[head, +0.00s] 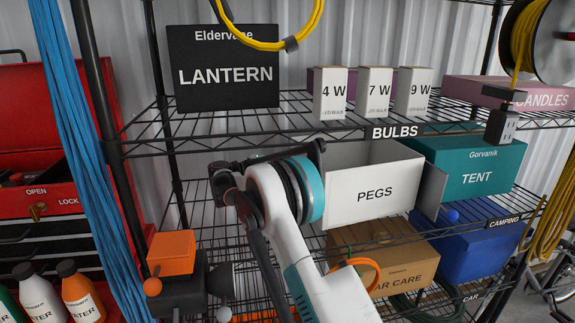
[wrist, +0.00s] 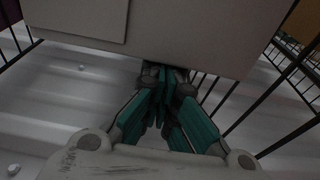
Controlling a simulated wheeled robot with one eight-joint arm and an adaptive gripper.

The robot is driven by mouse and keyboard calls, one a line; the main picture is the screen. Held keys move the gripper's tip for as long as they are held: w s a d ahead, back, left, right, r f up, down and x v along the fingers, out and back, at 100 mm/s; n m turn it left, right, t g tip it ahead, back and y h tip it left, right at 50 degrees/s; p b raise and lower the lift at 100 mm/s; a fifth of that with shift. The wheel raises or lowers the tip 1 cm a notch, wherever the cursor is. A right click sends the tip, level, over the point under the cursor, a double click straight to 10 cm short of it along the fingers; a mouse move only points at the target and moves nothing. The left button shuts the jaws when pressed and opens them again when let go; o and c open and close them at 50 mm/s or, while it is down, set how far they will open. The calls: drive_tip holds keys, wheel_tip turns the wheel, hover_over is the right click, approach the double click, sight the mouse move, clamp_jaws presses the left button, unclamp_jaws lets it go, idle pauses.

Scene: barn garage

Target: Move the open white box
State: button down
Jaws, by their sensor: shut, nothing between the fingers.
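The open white box (head: 375,198), labelled PEGS, stands on the middle wire shelf, with its top open and part of its inner wall visible. My arm covers its left end in the head view. In the wrist view a shaded pale box surface (wrist: 200,35), seemingly the same box, fills the top. My gripper (wrist: 165,76) has its teal fingers drawn together, empty, with the tips at the lower edge of that surface. I cannot tell whether they touch it. The fingertips are not clear in the head view.
A teal TENT box (head: 475,170) stands close on the right. A brown CAR CARE box (head: 380,262) and a blue bin (head: 480,245) are below. Bulb boxes (head: 375,95) and a black LANTERN box (head: 225,68) sit on the shelf above. Blue rope (head: 75,120) hangs at left.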

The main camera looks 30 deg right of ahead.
drive_tip(key=shift+s, duration=0.15)
drive_tip(key=shift+s+d, duration=0.15)
drive_tip(key=shift+s, duration=0.8)
drive_tip(key=shift+w, duration=0.1)
drive_tip(key=a, duration=0.8)
drive_tip(key=w+a, duration=0.1)
drive_tip(key=a, duration=0.3)
drive_tip(key=shift+w, duration=0.1)
